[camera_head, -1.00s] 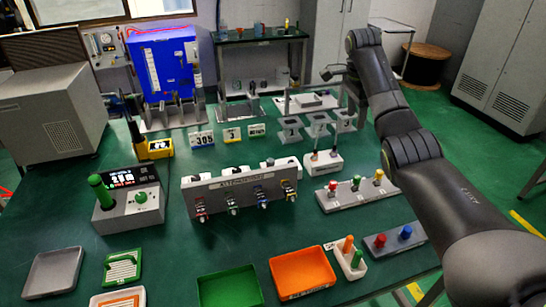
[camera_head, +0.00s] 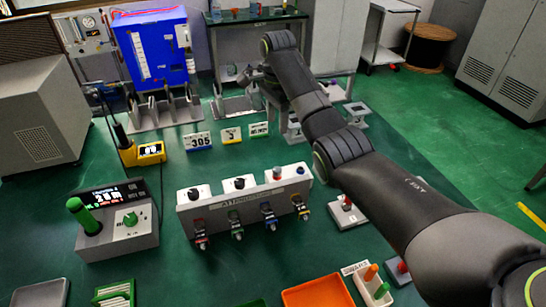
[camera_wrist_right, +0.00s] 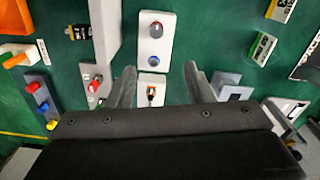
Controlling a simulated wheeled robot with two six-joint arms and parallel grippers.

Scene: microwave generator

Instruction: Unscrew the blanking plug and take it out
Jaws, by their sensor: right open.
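I cannot tell for sure which part is the blanking plug. A grey attenuator box (camera_head: 245,205) stands mid-table in the head view. Its top carries dark knobs at the left, and a red-ringed knob (camera_head: 277,173) and a small blue round piece (camera_head: 300,170) at the right end. My left gripper is not in view.
Coloured connectors hang on the attenuator's front. A green-handled control box (camera_head: 120,225) stands left, a yellow meter (camera_head: 151,152) and number signs (camera_head: 198,141) behind. An orange tray (camera_head: 318,293) is in front. My right arm hides part of the table's right side.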

